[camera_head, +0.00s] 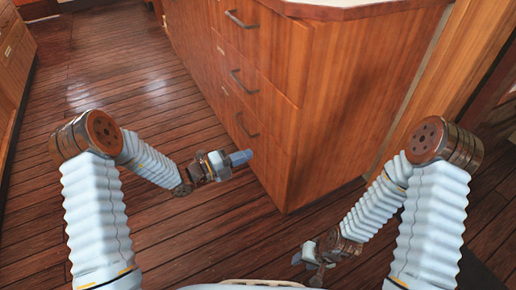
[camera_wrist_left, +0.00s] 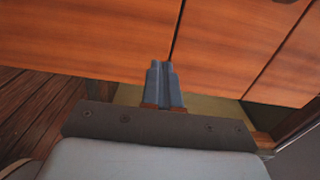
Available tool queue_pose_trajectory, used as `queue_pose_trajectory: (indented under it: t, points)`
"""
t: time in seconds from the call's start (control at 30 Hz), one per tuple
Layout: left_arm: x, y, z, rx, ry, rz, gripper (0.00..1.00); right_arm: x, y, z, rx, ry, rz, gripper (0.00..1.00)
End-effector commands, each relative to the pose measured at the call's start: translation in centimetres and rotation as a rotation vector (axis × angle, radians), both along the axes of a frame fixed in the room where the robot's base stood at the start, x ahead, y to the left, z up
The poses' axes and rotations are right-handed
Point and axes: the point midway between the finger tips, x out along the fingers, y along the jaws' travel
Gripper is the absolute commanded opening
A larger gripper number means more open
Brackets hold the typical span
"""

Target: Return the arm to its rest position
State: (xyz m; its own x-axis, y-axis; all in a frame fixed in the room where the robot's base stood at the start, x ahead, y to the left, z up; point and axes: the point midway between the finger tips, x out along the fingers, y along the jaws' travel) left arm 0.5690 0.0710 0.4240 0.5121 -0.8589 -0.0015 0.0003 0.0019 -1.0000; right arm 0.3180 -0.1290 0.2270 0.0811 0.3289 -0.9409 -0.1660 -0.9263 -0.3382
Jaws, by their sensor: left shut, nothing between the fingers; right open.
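My left arm reaches in from the left in the head view, bent at the elbow. My left gripper (camera_head: 241,157) is shut and empty, in front of the wooden drawer cabinet (camera_head: 330,110). In the left wrist view my left gripper (camera_wrist_left: 160,72) shows its two fingers together, with wooden cabinet panels (camera_wrist_left: 90,35) beyond. I cannot tell whether the fingertips touch the cabinet. My right gripper (camera_head: 304,256) is low, near the bottom of the head view, open and small in the picture. No object shows at it.
The cabinet has several dark drawer handles (camera_head: 242,82) and a pale countertop (camera_head: 345,8). Its near corner comes down between my two arms. Plank floor (camera_head: 110,70) is clear at the left and behind my left arm. Another wooden unit (camera_head: 12,60) stands at the left edge.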

Motion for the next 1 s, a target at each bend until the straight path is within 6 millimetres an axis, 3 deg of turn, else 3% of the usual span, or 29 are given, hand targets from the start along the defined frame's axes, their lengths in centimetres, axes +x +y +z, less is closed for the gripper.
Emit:
queue_pose_trajectory:
  t: [0.1, 0.3, 0.57, 0.67, 0.77, 0.87, 0.9, 1.0]
  points:
    - [-1.3, 2.5, 0.0, 0.000, 0.001, 0.005, 0.00, 0.0, 0.0, 0.3, 0.000, 0.000, 0.001, 0.43]
    - [-2.7, 4.7, 0.0, 0.000, 0.001, 0.003, 0.00, 0.0, 0.0, 0.4, 0.000, -0.001, 0.001, 0.43]
    - [-3.1, 5.0, -0.1, 0.004, 0.000, -0.003, 0.00, 0.0, 0.0, 0.4, -0.001, -0.001, 0.001, 0.43]
    - [-4.3, 4.0, -0.9, 0.067, -0.017, -0.055, 0.00, 0.0, 0.0, 0.7, 0.000, -0.001, 0.001, 0.43]
    - [-8.1, 2.0, -3.2, 0.242, -0.088, -0.213, 0.00, 0.0, 0.1, 1.3, 0.001, 0.000, 0.002, 0.43]
    - [-14.6, 0.3, -6.9, 0.512, -0.274, -0.511, 0.00, -0.1, 0.3, 2.3, 0.003, 0.001, 0.005, 0.43]
    - [-17.8, 0.2, -8.5, 0.627, -0.400, -0.673, 0.00, -0.1, 0.4, 2.7, 0.004, 0.001, 0.007, 0.43]
    - [-24.4, 2.1, -12.1, 0.875, -0.852, -1.123, 0.00, -0.2, 0.6, 3.9, 0.007, 0.002, 0.011, 0.43]
